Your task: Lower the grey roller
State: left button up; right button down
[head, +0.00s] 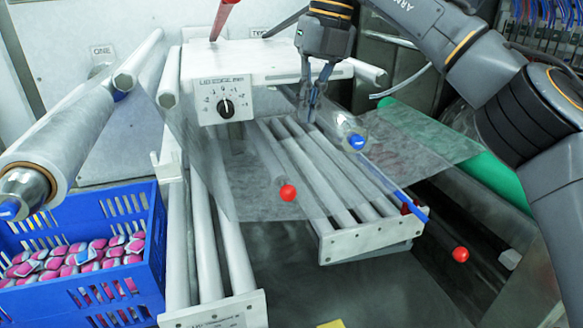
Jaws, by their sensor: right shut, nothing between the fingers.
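Several pale grey rollers (318,178) lie side by side in a frame with a white end plate (372,240), sloping toward me under a sheet of translucent film (235,180). I cannot tell for sure which one the task means. A silver roller end with a blue knob (356,141) shows at the right of the film, with a long blue bar (397,187) below it. My right gripper (310,116) points down, shut and empty, just left of the silver roller end and above the far part of the rollers. Whether it touches the film is unclear. My left gripper is out of view.
A white housing with a dial (226,106) stands behind the rollers. Red ball knobs show at the film (288,193) and lower right (460,254). A film roll (70,150) and a blue crate of pink-and-white packs (155,250) are at left. A green roller (470,150) is at right.

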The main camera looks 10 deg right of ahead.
send_near(291, 186)
jog(key=f+p, duration=0.1)
jog(key=f, duration=0.2)
jog(key=a+f+p, duration=0.1)
jog(key=f+p, duration=0.1)
jog(key=shift+a+f, duration=0.15)
jog(key=shift+f, duration=0.2)
jog(key=shift+a+f, duration=0.1)
jog(key=shift+f, duration=0.5)
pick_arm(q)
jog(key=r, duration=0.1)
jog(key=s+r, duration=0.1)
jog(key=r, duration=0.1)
pick_arm(e)
jog(key=shift+f+b, duration=0.35)
jog(key=shift+f, duration=0.2)
pick_arm(q)
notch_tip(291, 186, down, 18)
jog(key=b, duration=1.7)
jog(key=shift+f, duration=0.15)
pick_arm(e)
notch_tip(291, 186, down, 26)
jog(key=shift+s, duration=0.2)
